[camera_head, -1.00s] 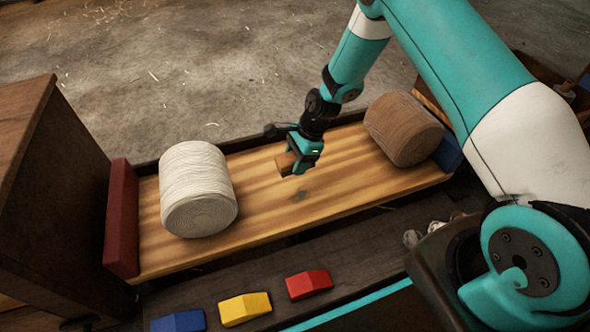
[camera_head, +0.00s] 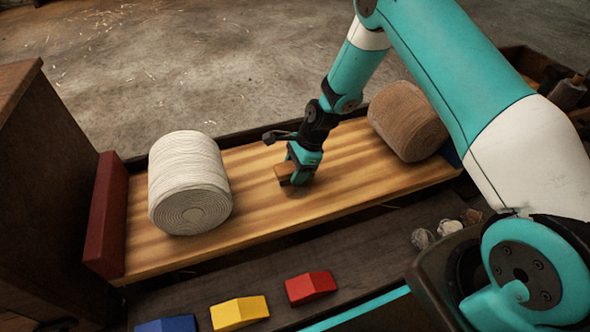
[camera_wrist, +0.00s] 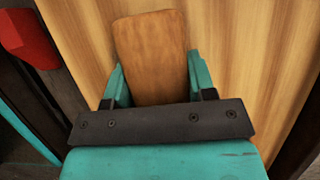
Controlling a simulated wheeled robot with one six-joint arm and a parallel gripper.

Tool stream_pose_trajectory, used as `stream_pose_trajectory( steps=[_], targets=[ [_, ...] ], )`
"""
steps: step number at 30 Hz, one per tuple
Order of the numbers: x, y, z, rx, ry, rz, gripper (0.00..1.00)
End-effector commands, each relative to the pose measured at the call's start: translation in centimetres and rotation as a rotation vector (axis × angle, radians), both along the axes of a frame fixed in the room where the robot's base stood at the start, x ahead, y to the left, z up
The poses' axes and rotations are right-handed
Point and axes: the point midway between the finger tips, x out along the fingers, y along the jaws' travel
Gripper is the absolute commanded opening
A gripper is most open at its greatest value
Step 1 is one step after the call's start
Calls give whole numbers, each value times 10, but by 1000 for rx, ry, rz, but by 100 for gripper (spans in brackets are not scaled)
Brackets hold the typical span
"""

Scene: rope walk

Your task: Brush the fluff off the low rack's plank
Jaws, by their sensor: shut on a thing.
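My gripper (camera_head: 288,174) is shut on a brown wooden block, which looks like the brush's back (camera_head: 284,172). The block also fills the space between the jaws in the wrist view (camera_wrist: 152,55); any bristles are hidden. The gripper is low over the middle of the low rack's plank (camera_head: 255,215), a pale striped board. I cannot tell whether the brush touches the wood. A small greyish patch, perhaps fluff (camera_head: 298,191), shows on the plank just in front of the gripper, partly hidden.
A white rope coil (camera_head: 188,183) lies left on the plank, a brown coil (camera_head: 407,121) right. A red end block (camera_head: 107,216) closes the left end. Blue, yellow (camera_head: 240,312) and red blocks (camera_head: 310,287) and several greyish lumps (camera_head: 422,238) lie on the dark ledge in front.

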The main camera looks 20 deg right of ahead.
Motion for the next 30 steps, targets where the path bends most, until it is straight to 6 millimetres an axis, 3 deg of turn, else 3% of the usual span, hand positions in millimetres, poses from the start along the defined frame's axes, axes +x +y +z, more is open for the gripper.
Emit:
stream_pose_trajectory(
  steps=[30],
  targets=[
    [0,0,-9,0,0,1,20]
  ],
)
